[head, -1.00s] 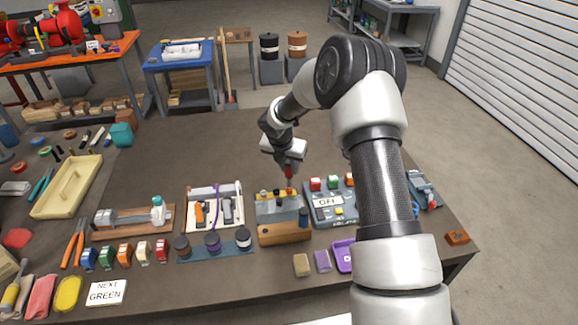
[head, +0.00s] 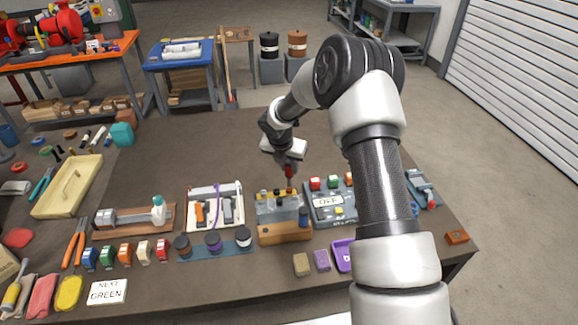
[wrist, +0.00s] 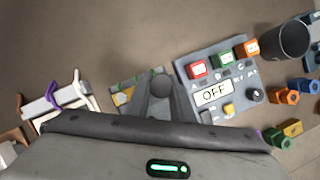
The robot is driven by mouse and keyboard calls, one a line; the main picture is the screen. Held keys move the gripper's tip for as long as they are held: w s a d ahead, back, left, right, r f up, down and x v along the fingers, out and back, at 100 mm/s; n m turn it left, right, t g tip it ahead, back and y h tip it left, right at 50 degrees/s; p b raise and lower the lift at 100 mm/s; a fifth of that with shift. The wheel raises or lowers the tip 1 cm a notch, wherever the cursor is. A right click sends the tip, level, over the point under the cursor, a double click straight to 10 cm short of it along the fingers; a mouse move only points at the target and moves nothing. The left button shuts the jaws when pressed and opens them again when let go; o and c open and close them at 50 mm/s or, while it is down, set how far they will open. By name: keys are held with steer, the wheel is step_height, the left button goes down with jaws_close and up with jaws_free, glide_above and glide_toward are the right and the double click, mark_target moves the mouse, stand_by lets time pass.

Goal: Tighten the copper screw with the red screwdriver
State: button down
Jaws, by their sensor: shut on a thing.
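My gripper (head: 287,164) is above the grey block in the middle of the table, pointing down. It is shut on the red screwdriver (head: 288,173), whose red part shows just below the fingers. The screwdriver stands about upright over the right part of the grey block (head: 278,209), which has small coloured screw heads on top. Which head is the copper screw, and whether the tip touches it, I cannot tell. In the wrist view, my fingers (wrist: 163,90) close around a grey round end and hide part of the block (wrist: 124,76).
A panel marked OFF (head: 327,202) with coloured buttons stands close on the right. A white tray (head: 213,188) with tools is on the left. A wooden block (head: 284,234) lies in front. The table behind the grey block is clear.

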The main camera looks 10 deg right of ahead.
steer(key=shift+f+b, duration=0.55)
steer(key=shift+f, duration=0.25)
stand_by(0.7)
steer(key=shift+m+h+b, duration=0.3)
steer(key=shift+m+b, duration=0.05)
steer(key=shift+m, duration=0.35)
steer(key=shift+m+g+h+b, duration=0.3)
steer(key=shift+m+g+h, duration=0.1)
steer(key=shift+m, duration=0.9)
